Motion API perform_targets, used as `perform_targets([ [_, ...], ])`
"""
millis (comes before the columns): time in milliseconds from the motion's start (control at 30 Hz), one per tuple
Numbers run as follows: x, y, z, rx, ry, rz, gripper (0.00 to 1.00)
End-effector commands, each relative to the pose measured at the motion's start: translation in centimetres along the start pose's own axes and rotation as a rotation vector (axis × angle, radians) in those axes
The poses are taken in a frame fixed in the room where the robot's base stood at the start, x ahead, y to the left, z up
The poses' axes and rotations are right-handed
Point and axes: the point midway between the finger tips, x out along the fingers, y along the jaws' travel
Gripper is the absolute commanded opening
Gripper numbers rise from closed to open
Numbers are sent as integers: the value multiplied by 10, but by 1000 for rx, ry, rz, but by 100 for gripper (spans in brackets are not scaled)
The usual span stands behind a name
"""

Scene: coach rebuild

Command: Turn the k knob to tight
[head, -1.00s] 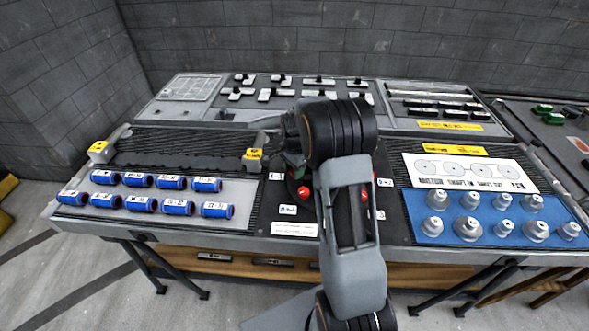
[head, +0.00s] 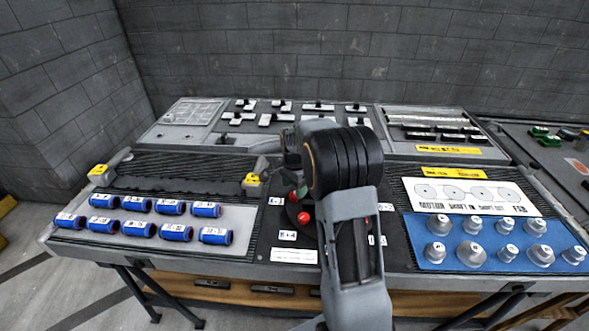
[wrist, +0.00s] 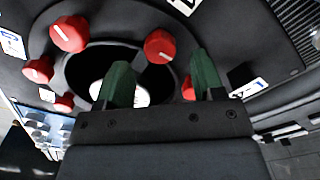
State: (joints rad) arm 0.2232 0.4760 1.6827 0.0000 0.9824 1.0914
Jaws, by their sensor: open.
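Red knobs with white marker lines ring a dark round opening on the panel. In the wrist view one knob (wrist: 160,46) stands just beyond the gap between my fingers, another (wrist: 70,33) is at upper left, and a smaller one (wrist: 38,70) is at the left. A further red knob (wrist: 188,90) is partly hidden by my right finger. My gripper (wrist: 162,75) is open and empty, its green fingers over the ring. In the head view a red knob (head: 304,217) shows beside my arm, which hides much of the panel. I cannot tell which knob is k; the labels are unreadable.
Blue cylinders (head: 138,229) lie in rows at left. Grey stepped knobs stand on a blue mat (head: 450,262) at right, below a white chart (head: 465,195). Black-handled switches (head: 270,118) line the back. The bench stands before a grey block wall.

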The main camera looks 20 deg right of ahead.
Motion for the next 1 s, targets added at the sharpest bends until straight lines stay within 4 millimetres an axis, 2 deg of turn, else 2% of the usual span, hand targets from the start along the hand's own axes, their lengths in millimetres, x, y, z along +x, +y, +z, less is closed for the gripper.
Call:
perform_targets([
  [33,-12,-1,0,0,3,-5,62],
  [200,-48,0,0,0,2,-4,62],
  [500,-91,0,0,1,0,-1,62],
  [700,-102,0,0,1,0,0,62],
  [1000,-103,0,0,1,0,0,62],
])
